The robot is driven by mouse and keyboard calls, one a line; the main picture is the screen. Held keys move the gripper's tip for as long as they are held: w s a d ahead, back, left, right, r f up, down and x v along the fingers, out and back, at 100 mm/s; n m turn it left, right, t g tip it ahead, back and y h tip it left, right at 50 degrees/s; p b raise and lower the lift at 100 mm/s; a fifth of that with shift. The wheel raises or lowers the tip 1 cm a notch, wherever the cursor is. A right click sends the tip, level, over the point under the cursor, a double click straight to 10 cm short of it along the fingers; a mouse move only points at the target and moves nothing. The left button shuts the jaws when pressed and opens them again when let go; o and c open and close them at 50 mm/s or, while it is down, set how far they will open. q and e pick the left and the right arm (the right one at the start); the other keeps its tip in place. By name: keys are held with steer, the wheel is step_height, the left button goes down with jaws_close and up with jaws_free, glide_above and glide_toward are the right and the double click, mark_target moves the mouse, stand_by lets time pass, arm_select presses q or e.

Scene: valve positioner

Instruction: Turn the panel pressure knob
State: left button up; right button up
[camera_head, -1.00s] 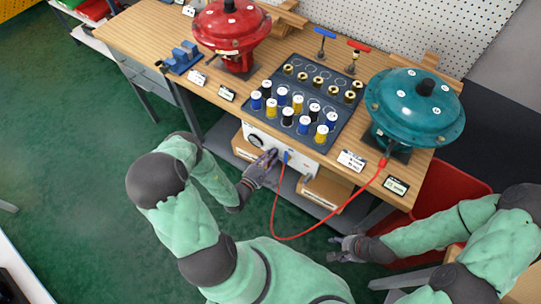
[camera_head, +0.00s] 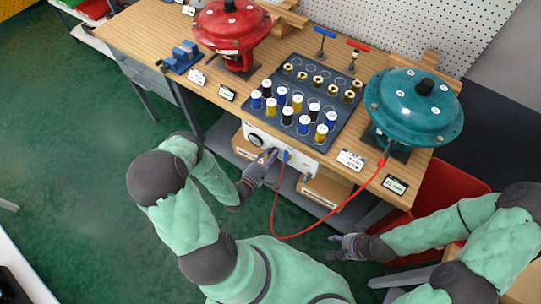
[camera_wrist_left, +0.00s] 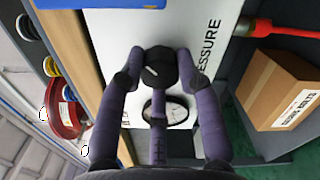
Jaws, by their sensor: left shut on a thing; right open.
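The white pressure panel (camera_head: 300,160) hangs under the front edge of the wooden table. In the left wrist view its face (camera_wrist_left: 115,30) carries the word PRESSURE, a black knob (camera_wrist_left: 159,70) with a white mark, and a round gauge (camera_wrist_left: 166,108). My left gripper (camera_head: 266,157) is at the panel front; in the wrist view its purple fingers (camera_wrist_left: 160,66) are shut around the knob. One finger partly covers the gauge. My right gripper (camera_head: 345,246) is open and empty, low in front of the table on the right.
A red hose (camera_head: 335,209) loops from the panel to the teal valve actuator (camera_head: 414,105). A red actuator (camera_head: 230,35) and a dark tray (camera_head: 322,78) of several fittings stand on the table. A cardboard box (camera_head: 326,188) sits below the panel; a red bin (camera_head: 450,185) is at right.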

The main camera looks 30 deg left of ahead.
arm_select(q)
steer(key=o, duration=1.2)
steer(key=shift+a+f, duration=0.1)
steer(key=shift+c, duration=0.2)
steer(key=shift+s, duration=0.1)
steer(key=s, duration=1.2)
steer(key=shift+a, duration=0.4)
steer(key=shift+w+d, duration=0.1)
